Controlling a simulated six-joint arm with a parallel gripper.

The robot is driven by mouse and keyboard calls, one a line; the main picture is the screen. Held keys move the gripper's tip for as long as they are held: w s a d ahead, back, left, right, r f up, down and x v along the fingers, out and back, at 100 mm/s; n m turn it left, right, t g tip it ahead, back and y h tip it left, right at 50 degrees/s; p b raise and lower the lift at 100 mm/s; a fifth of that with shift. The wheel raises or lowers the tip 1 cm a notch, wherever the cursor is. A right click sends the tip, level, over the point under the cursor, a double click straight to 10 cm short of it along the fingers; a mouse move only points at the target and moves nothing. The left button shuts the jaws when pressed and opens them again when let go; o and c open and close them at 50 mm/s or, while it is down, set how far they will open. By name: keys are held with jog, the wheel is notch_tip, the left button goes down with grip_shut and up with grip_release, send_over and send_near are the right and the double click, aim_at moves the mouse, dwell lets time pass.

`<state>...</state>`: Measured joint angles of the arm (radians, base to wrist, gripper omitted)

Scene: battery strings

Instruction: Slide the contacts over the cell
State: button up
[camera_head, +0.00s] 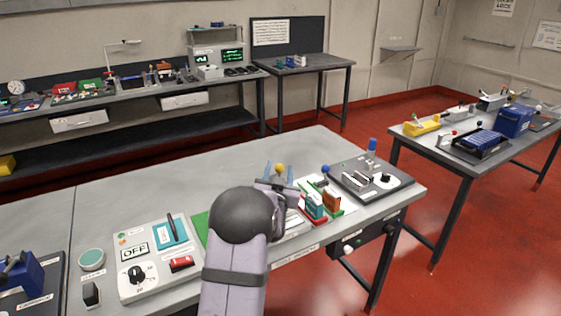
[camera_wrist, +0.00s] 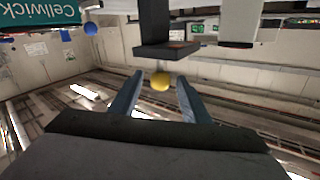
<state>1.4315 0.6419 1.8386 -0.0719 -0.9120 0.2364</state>
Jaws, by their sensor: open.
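My gripper (camera_head: 279,172) is open over the bench, with its two blue-grey fingers pointing away from the body camera. A small yellow ball (camera_head: 280,167) shows between the fingertips. In the wrist view the yellow ball (camera_wrist: 160,81) sits between the fingertips, with a gap to each finger. A dark bracket-like piece (camera_wrist: 166,48) is just above it in the picture. A blue ball (camera_head: 325,168) stands to the right. A teal block (camera_head: 313,206) and an orange-brown block (camera_head: 331,200) stand right of my wrist. The contacts and cell cannot be made out clearly, as my arm hides part of the area.
A grey device with a dial (camera_head: 370,181) and a blue-topped post (camera_head: 371,147) is at the bench's right end. A panel marked OFF (camera_head: 135,249) lies left of my arm, beside a green mat (camera_head: 201,224). The bench's back middle is clear.

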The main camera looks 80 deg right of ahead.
jog(key=shift+w+d+p, duration=0.2)
jog(key=shift+d+p, duration=0.1)
jog(key=shift+d, duration=0.6)
jog(key=shift+w+d+p, duration=0.15)
jog(key=shift+d+p, duration=0.1)
jog(key=shift+d, duration=0.7)
jog(key=shift+w+d+p, duration=0.2)
jog(key=shift+d+p, duration=0.1)
jog(key=shift+d, duration=0.6)
